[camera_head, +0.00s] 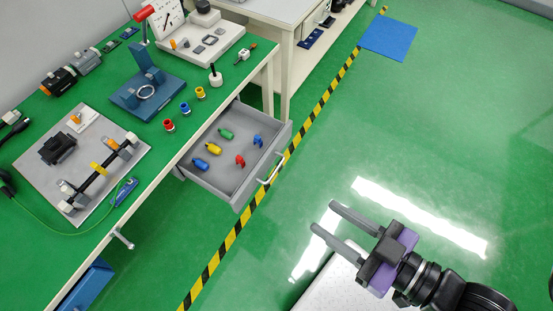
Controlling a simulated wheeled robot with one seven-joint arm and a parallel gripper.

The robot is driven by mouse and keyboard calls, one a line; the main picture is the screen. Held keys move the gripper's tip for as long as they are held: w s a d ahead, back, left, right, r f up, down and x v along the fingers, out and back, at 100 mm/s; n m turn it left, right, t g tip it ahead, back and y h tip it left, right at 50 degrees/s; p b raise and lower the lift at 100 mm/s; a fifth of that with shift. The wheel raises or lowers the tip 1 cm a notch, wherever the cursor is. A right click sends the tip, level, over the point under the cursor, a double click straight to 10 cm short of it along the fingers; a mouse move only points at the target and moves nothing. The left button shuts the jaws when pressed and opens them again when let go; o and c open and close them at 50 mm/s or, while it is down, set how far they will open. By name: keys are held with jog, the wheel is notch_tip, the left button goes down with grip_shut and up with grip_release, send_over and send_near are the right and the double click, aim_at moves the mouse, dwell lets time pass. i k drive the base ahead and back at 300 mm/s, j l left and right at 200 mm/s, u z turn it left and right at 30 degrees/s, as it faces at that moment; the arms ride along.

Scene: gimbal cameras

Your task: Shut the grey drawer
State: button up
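The grey drawer (226,180) stands pulled out from under the green-topped workbench, left of the picture's middle. Its light handle (272,169) is on its front panel, which faces right toward the open floor. Inside lie several small coloured parts, among them a green one (226,133), a yellow one (214,149) and a red one (240,160). My gripper (323,220) is at the lower right, apart from the drawer. Its two grey fingers are spread, with nothing between them, and point up and left.
The workbench (150,190) carries a blue press (146,95), a grey board with clamps and small connectors near its edge. A second bench (290,50) stands behind. A yellow-black floor stripe (232,235) runs beneath the drawer front. Green floor right of it is clear, with a blue mat (389,38) far back.

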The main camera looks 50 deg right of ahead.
aim_at(227, 180)
jog(key=k+l+z, duration=0.15)
jog(key=k+l, duration=0.15)
jog(key=l, duration=0.15)
jog(key=k+l, duration=0.1)
jog(key=l, duration=0.25)
jog(key=k+l, duration=0.15)
jog(key=l, duration=0.15)
